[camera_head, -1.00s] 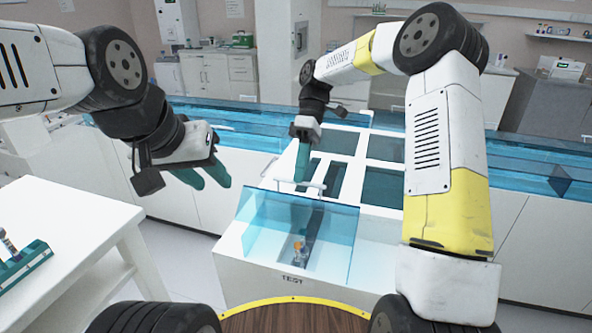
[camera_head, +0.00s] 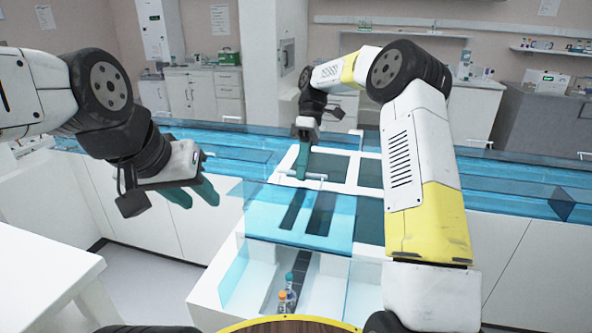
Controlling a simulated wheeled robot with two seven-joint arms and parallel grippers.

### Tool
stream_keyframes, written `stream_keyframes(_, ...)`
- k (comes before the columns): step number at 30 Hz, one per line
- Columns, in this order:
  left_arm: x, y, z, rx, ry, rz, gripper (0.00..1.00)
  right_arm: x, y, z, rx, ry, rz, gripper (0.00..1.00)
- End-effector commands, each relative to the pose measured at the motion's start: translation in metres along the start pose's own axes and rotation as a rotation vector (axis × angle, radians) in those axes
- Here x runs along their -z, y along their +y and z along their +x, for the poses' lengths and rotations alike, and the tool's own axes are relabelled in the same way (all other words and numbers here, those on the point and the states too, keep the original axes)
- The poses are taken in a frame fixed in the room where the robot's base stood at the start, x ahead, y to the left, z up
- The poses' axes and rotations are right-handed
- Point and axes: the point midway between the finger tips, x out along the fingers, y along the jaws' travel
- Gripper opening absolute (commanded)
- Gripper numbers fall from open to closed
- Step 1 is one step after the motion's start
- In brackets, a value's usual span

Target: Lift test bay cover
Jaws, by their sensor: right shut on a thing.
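The test bay cover (camera_head: 340,222) is a clear blue panel over the white bay. It looks raised off the bay's front part, leaving a gap above the open interior. Its white bar handle (camera_head: 318,176) is at the far edge. My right gripper (camera_head: 302,174) points down with its teal fingers shut on the handle, whose gripped part they hide. My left gripper (camera_head: 195,192) is empty, with its teal fingers apart, to the left of the cover and clear of it.
Capped tubes (camera_head: 285,298) stand inside the bay near its front. Blue clear-walled track (camera_head: 500,180) runs along the counter behind. A white table (camera_head: 45,265) stands at the left. Floor shows between table and bay.

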Motion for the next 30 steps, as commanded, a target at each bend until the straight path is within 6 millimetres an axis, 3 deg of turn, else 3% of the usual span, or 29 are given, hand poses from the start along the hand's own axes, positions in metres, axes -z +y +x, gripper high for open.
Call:
stream_keyframes(6,0.0,0.0,0.0,0.0,0.0,0.0,0.36,-0.0016,0.0115,-0.0006,0.005,-0.006,0.003,0.0)
stream_keyframes(19,0.0,0.0,0.0,0.0,0.0,0.0,0.36,-0.0023,0.0151,-0.0027,-0.003,-0.002,0.006,0.0)
stream_keyframes(20,0.0,0.0,0.0,0.0,0.0,0.0,0.36,-0.0024,0.0152,-0.0028,-0.003,-0.002,0.006,0.13)
stream_keyframes(23,0.0,0.0,0.0,0.0,0.0,0.0,0.36,-0.0023,0.0146,-0.003,-0.002,-0.002,0.006,0.32)
stream_keyframes(30,0.0,0.0,0.0,0.0,0.0,0.0,0.36,-0.001,0.0123,-0.0035,0.001,-0.001,0.002,0.33)
